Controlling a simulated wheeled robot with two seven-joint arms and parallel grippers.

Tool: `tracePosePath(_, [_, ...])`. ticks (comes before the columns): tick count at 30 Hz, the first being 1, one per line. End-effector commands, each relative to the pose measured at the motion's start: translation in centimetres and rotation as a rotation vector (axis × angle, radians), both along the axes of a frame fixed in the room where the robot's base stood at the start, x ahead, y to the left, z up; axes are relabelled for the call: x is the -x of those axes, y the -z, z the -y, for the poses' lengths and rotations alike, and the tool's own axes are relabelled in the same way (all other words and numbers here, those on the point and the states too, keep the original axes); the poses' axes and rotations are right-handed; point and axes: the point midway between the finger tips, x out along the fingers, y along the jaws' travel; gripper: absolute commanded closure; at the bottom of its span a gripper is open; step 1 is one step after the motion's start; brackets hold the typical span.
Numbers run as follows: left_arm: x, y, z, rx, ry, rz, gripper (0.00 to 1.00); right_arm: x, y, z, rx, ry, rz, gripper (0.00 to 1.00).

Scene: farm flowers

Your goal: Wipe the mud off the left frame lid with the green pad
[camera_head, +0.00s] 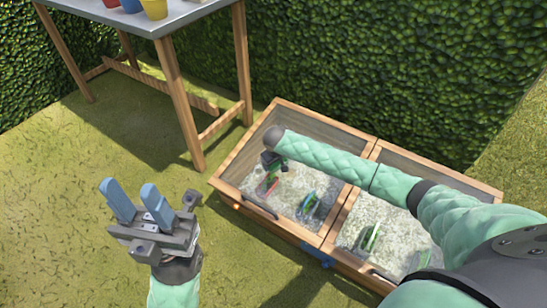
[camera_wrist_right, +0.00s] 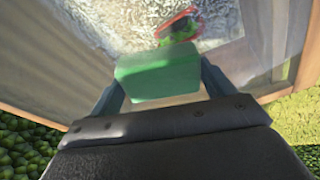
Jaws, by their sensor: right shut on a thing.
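The left frame lid (camera_head: 234,158) is a wood-edged glass panel on the left half of a wooden cold frame, and it lies closed. My right arm reaches across from the right, and my right gripper (camera_head: 271,163) is over this lid. In the right wrist view the gripper is shut on the green pad (camera_wrist_right: 158,76), a block held between its fingers close to the glass. I cannot tell whether the pad touches it. I cannot make out a distinct mud patch; the arm covers part of the lid. My left gripper (camera_head: 138,202) is open and empty over the grass.
The right frame lid (camera_head: 440,173) adjoins, partly behind my arm. Green items (camera_head: 310,204) and pale gravel show through the glass. A table (camera_head: 180,17) with coloured pots (camera_head: 154,8) stands at the upper left. A hedge (camera_head: 380,60) runs behind. Grass at left is clear.

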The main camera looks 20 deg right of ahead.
Motion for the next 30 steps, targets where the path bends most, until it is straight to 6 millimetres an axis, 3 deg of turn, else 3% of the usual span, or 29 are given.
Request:
tracePosePath(18, [0.0,-3.9,0.0,0.0,-0.001,-0.001,0.64,2.4,0.1,2.0,0.001,0.001,-0.002,0.37])
tracePosePath(30, [0.0,-5.4,0.0,0.0,-0.001,-0.001,0.64,3.5,0.2,2.8,0.002,0.001,-0.003,0.37])
